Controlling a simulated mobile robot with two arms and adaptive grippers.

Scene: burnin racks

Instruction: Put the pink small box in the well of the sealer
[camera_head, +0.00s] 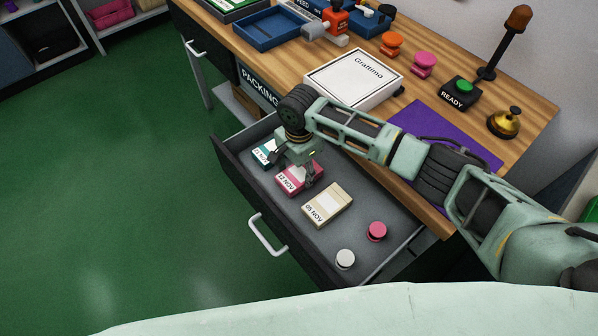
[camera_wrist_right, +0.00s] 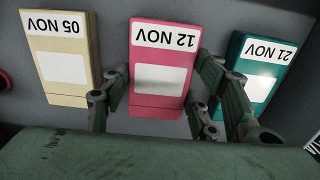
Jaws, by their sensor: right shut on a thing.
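The pink small box (camera_head: 290,183), labelled 12 NOV, is in the open drawer (camera_head: 375,208) of the desk. It also shows in the middle of the right wrist view (camera_wrist_right: 164,62). My right gripper (camera_head: 297,169) reaches down over it, shut on its two sides; its fingers flank the box in the wrist view (camera_wrist_right: 158,98). I cannot tell whether the box touches the drawer floor. No thing in view is clearly the sealer, and its well is not recognisable. My left gripper is not in view.
A teal box (camera_head: 263,154) and a cream box (camera_head: 327,205) flank the pink one closely. A pink knob (camera_head: 377,231) and a white knob (camera_head: 345,259) are also in the drawer. The desk holds a white Grattimo box (camera_head: 352,80), a blue tray (camera_head: 268,29) and a purple mat (camera_head: 420,120).

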